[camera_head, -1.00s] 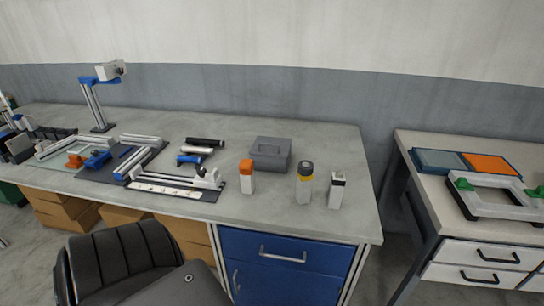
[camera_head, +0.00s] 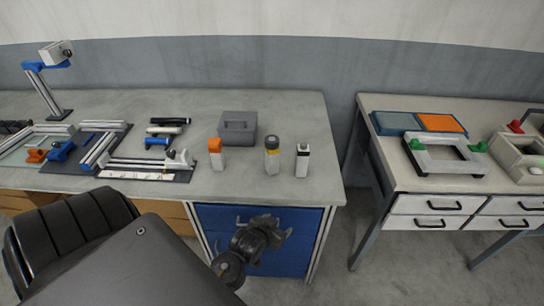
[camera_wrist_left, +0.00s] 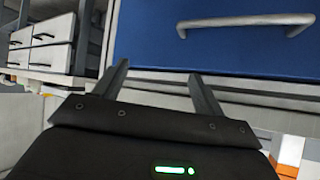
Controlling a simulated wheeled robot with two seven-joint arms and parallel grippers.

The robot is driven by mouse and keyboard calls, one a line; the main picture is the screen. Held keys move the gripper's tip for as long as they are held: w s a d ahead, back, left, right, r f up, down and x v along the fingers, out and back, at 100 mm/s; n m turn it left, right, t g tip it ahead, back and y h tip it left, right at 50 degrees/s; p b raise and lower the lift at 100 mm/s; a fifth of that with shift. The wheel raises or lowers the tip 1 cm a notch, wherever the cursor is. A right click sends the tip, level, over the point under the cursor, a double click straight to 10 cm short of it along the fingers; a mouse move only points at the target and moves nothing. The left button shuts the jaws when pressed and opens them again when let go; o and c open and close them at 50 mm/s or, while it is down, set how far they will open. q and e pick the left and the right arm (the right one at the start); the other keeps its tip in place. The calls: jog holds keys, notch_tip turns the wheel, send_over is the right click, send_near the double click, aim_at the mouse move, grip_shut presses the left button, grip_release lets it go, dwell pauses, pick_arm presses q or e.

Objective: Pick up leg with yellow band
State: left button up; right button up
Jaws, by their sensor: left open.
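The leg with the yellow band (camera_head: 272,163) stands upright on the grey workbench (camera_head: 250,185) near its right end. It is pale, with a dark cap above the yellow band. A leg with an orange top (camera_head: 216,158) stands to its left, and a pale leg with a dark top (camera_head: 302,161) stands to its right. My left gripper (camera_head: 276,228) is in front of the bench's blue drawers, below the legs in the picture, open and empty. In the left wrist view its two fingers (camera_wrist_left: 160,80) are spread before a blue drawer. My right gripper is not in view.
A grey box (camera_head: 237,128) stands behind the legs. Rails and clamps on dark mats fill the bench's left part. A black chair (camera_head: 75,236) is in front at left. A second table (camera_head: 385,160) with trays stands at right, across a gap.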

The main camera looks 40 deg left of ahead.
pick_arm(q)
notch_tip(320, 180, up, 10)
jog(key=w+a+n+t+y, duration=0.1)
jog(key=w+a+t, duration=0.1)
jog(key=a, duration=0.1)
jog(key=n+t+y+p, duration=0.1)
jog(key=n+t+y, duration=0.2)
jog(key=t+y, duration=0.15)
send_near(274, 136)
jog(key=shift+g+y, duration=0.25)
jog(key=p+x, duration=0.1)
jog(key=x, duration=0.3)
jog(key=shift+w, duration=0.4)
jog(key=p+x, duration=0.2)
jog(key=x, duration=0.2)
jog(key=shift+w+a, duration=0.1)
jog(key=shift+a, duration=0.1)
jog(key=shift+w+a+f+p, duration=0.15)
jog(key=shift+w+a+p, duration=0.05)
jog(key=shift+w+p, duration=0.15)
